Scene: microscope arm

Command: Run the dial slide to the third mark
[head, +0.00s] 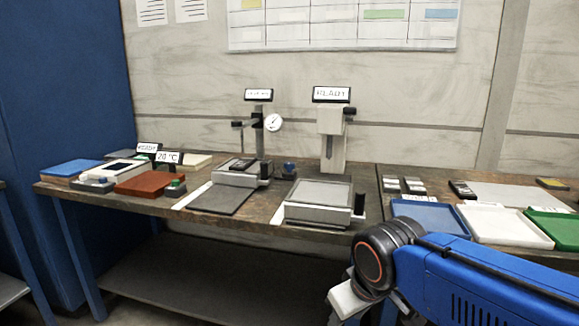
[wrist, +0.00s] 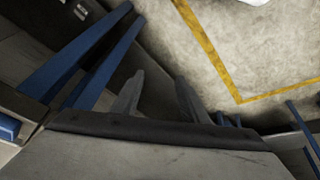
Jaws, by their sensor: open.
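A stand with a round white dial gauge (head: 273,122) is on the middle of the workbench in the head view. Its dark upright post (head: 258,138) carries a small labelled sign (head: 258,95) on top and a side arm to the left. A grey block stage (head: 236,178) is at its foot. The slide's marks are too small to read. My gripper (wrist: 157,98) is open and empty in the wrist view, with its two fingers apart. In the head view my arm is at the lower right, in front of the bench and well apart from the dial stand.
A second stand with a READY sign (head: 331,94) is right of the dial stand, behind a grey platform (head: 318,214). Blue (head: 432,214), white (head: 505,226) and green (head: 553,228) trays lie at right. The wrist view shows floor with a yellow line (wrist: 240,92) and blue legs.

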